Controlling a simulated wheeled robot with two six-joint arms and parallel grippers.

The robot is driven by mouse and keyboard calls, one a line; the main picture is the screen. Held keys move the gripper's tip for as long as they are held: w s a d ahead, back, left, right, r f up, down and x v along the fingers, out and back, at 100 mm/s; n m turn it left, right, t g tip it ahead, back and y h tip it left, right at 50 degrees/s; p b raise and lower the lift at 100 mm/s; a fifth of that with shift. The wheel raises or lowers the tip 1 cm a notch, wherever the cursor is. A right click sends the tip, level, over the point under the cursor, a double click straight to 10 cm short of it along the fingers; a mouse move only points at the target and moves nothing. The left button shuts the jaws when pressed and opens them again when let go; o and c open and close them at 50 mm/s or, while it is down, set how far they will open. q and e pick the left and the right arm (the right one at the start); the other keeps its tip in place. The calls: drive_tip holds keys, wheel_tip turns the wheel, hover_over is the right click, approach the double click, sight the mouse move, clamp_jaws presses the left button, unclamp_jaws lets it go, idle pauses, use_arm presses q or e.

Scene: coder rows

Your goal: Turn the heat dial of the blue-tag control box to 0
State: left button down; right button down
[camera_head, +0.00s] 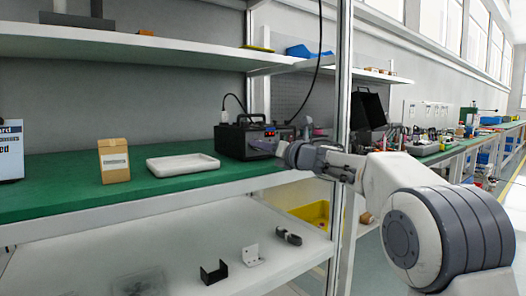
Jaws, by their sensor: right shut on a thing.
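A black control box (230,139) with a top handle stands on the green bench top, with a cable running up from it. A small blue patch and a red light show on its front face. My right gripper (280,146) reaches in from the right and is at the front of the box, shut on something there. The gripped part, likely a dial, is hidden by the gripper, so its setting cannot be read. My left gripper is not in view.
A metal post (342,75) rises just right of the box. Brackets lie on the lower shelf (185,245).

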drive_tip(key=shift+f+n, duration=0.15)
drive_tip(key=shift+n, duration=0.15)
drive_tip(key=c, duration=0.8)
unclamp_jaws()
drive_tip(key=v, duration=1)
drive_tip(key=shift+s+d, duration=0.15)
drive_tip(key=shift+s, duration=0.05)
